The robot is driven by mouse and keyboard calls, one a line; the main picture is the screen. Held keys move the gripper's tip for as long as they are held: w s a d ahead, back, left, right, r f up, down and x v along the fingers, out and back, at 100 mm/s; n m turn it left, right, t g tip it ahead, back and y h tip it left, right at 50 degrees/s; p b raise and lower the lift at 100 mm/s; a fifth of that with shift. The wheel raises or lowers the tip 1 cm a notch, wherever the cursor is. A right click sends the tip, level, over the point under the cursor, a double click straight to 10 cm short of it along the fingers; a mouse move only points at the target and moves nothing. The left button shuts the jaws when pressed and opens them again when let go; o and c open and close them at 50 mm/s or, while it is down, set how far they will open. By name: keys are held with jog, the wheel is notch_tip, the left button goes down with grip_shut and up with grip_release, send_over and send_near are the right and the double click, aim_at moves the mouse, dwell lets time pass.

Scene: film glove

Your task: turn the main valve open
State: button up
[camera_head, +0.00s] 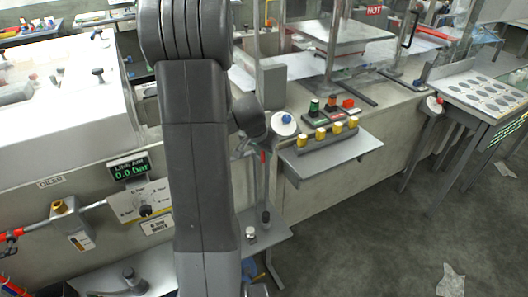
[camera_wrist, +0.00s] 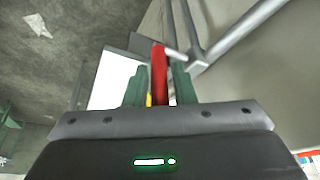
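In the wrist view, my gripper (camera_wrist: 160,88) has its two green fingers on either side of an upright red bar (camera_wrist: 159,72). Narrow gaps show beside the bar, so the fingers look open around it rather than closed on it. Whether this bar is the main valve's handle I cannot tell. In the head view, my arm hides the gripper. A pipe with red fittings (camera_head: 12,235) and a brass fitting (camera_head: 60,207) runs along the bench front at left. The line air display (camera_head: 129,169) reads 0.0 bar. A selector knob (camera_head: 145,210) sits on a plate below it.
A small shelf (camera_head: 340,158) carries yellow knobs, with green, orange and red buttons behind it. A lower shelf (camera_head: 275,243) holds an upright grey lever-like piece (camera_head: 265,200). Open floor (camera_head: 385,235) lies at lower right.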

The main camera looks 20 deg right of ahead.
jog(key=shift+f, duration=0.3)
jog(key=shift+c, duration=0.2)
grip_shut()
